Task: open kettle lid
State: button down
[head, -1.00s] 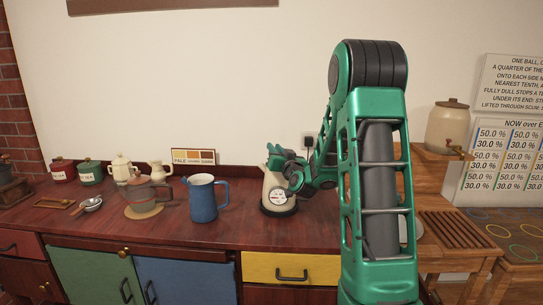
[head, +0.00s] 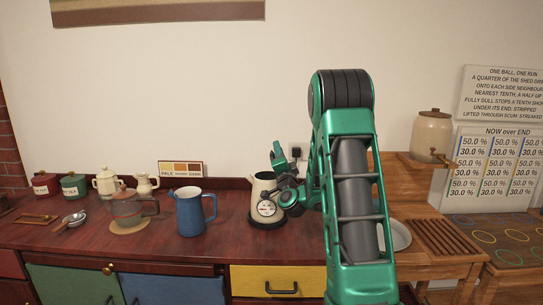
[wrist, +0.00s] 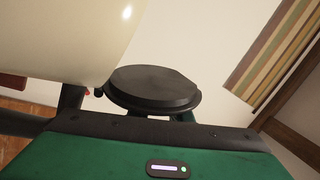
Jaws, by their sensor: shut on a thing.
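The cream kettle (head: 262,184) with a round dial on its front stands on a dark base on the red-brown counter. My gripper (head: 279,160) is at the kettle's upper right side in the head view. In the wrist view, the kettle's smooth cream body (wrist: 65,35) fills the upper left. A round black disc, which looks like the kettle lid (wrist: 150,85), lies between my dark fingers, beside the cream body. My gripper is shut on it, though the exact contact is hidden. The kettle's top looks uncovered in the head view.
A blue jug (head: 190,212) and a glass pot (head: 128,208) on a round mat stand left of the kettle. A colour card (head: 181,169) leans at the wall. A tan crock (head: 431,132) with a tap stands at right. Counter in front of the kettle is clear.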

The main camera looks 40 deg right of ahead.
jog(key=shift+s+d+m+h, duration=0.3)
jog(key=shift+m+h, duration=0.1)
jog(key=shift+m, duration=0.2)
jog(key=shift+s+d+m+h, duration=0.15)
jog(key=shift+d+m+h, duration=0.1)
jog(key=shift+m+h, duration=0.25)
jog(key=shift+m, duration=0.3)
jog(key=c, duration=1.6)
grip_release()
jog(key=shift+c, duration=0.2)
jog(key=shift+a+f, duration=0.1)
jog(key=v, duration=1)
jog(key=shift+s+a, duration=0.2)
jog(key=shift+s, duration=0.1)
